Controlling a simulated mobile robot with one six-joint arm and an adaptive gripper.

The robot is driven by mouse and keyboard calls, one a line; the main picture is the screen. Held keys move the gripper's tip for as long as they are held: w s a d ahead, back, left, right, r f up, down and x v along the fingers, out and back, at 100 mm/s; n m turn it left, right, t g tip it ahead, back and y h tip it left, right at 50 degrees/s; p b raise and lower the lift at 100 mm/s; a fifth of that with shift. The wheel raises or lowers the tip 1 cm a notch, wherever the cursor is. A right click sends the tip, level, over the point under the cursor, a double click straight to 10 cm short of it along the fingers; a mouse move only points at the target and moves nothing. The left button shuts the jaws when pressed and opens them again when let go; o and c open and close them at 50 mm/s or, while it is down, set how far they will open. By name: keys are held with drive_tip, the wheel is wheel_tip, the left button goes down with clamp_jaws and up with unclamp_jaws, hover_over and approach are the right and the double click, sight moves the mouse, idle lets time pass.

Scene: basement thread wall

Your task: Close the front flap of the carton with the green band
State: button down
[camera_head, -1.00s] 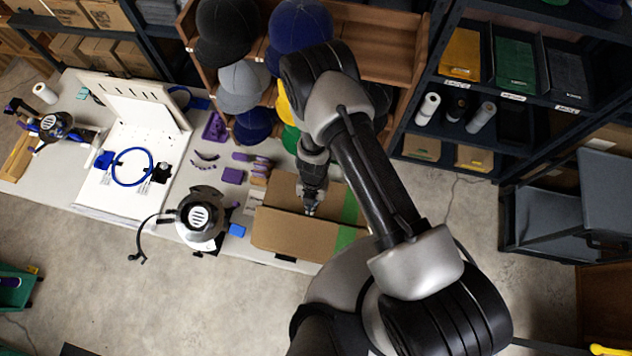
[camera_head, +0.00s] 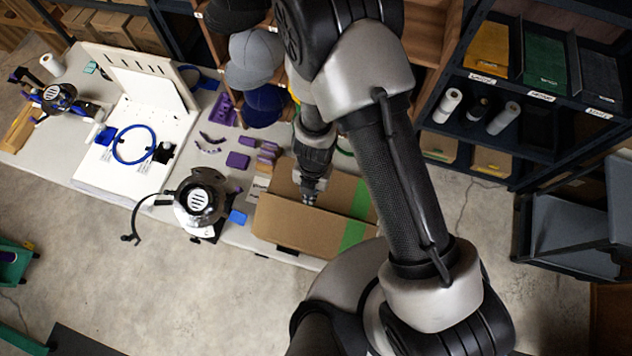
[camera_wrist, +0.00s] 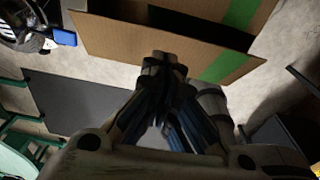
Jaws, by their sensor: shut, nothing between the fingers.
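The brown carton (camera_head: 345,186) with the green band (camera_head: 361,200) sits on the worktable in the head view. Its front flap (camera_head: 285,222) is a wide brown panel on the near side, with green tape across its right part. In the wrist view the front flap (camera_wrist: 120,36) stands apart from the far side, with a dark gap (camera_wrist: 185,18) between them. My gripper (camera_head: 308,198) is shut and empty at the flap's far edge, near its middle. In the wrist view my fingertips (camera_wrist: 165,60) overlap the flap; I cannot tell whether they touch it.
A round black-and-silver device (camera_head: 200,200) and a blue block (camera_head: 237,216) stand left of the carton. Purple pieces (camera_head: 238,160) lie behind these. Caps (camera_head: 255,60) hang on a rack at the back. Open floor (camera_head: 220,290) lies in front of the table.

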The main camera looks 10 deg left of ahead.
drive_tip(key=s+d+r+b, duration=0.1)
drive_tip(key=s+d, duration=0.1)
drive_tip(key=s, duration=0.1)
drive_tip(key=b, duration=1.1)
hover_over(316, 214)
drive_tip(key=s, duration=0.2)
drive_tip(key=f, duration=1)
drive_tip(key=shift+s+f, duration=0.1)
drive_tip(key=shift+s, duration=0.1)
drive_tip(key=shift+w+f+b, duration=0.5)
drive_tip(key=shift+w+f, duration=0.15)
drive_tip(key=shift+f, duration=0.3)
drive_tip(key=shift+w+f, duration=0.35)
drive_tip(key=shift+f, duration=0.1)
drive_tip(key=shift+t, duration=0.3)
drive_tip(key=shift+p, duration=0.4)
drive_tip(key=shift+w+p, duration=0.2)
drive_tip(key=shift+p, duration=0.2)
drive_tip(key=shift+w+f+g+p, duration=0.2)
drive_tip(key=shift+f+g+p, duration=0.1)
drive_tip(key=shift+g+p, duration=0.15)
